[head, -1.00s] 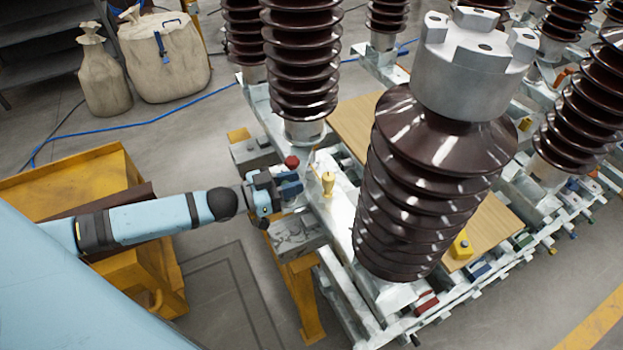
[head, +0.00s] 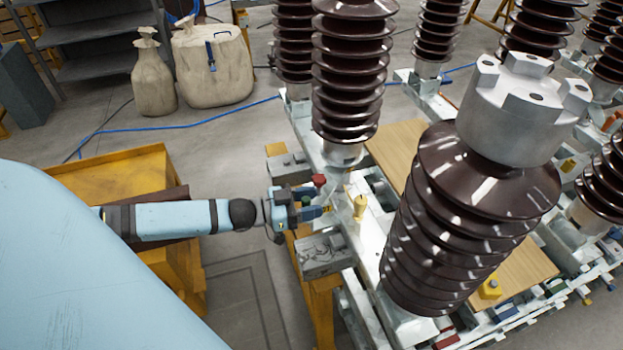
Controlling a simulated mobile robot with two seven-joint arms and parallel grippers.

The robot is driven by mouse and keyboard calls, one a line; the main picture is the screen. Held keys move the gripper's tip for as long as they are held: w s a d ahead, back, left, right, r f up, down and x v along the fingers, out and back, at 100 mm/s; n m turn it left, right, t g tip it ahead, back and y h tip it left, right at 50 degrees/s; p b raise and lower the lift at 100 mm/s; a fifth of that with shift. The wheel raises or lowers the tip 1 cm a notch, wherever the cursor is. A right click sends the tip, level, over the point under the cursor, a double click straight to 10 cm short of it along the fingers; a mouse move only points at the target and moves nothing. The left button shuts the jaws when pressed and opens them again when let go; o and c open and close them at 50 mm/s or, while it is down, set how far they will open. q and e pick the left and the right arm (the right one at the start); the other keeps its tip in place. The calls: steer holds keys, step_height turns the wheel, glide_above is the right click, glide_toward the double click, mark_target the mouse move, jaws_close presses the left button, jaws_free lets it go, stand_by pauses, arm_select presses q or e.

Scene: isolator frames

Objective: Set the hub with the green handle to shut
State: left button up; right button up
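A small green part (head: 305,201), likely the green handle, shows at the frame's left end in the head view. My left gripper (head: 312,206) is right at it, its blue fingers pointing right. The fingers and wrist hide most of the handle and its hub, so I cannot tell the handle's angle or whether the fingers touch it. A red knob (head: 319,180) is just behind the gripper, and a yellow knob (head: 360,207) stands to its right. My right gripper is not in view.
Tall brown ribbed insulators (head: 470,220) rise from the metal frame close to the right. A yellow cart (head: 110,172) stands under my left arm. Sacks (head: 213,65) and a blue cable lie on the floor behind. Open floor shows at the lower left of the frame.

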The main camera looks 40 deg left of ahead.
arm_select(q)
steer(key=shift+r, duration=0.15)
steer(key=shift+w, duration=0.15)
steer(key=shift+a, duration=0.1)
steer(key=v, duration=1.4)
steer(key=shift+d, duration=0.2)
steer(key=s+d+f+n+g+y+p, duration=0.1)
steer(key=d+y+p, duration=0.3)
steer(key=d, duration=0.6)
steer(key=s+d+f+n+g+y+p, duration=0.1)
steer(key=s+d+f+n+y+p, duration=0.2)
steer(key=d, duration=0.8)
steer(key=y+p, duration=0.1)
steer(key=p, duration=0.1)
steer(key=shift+s+n+g+p, duration=0.4)
steer(key=shift+f, duration=0.15)
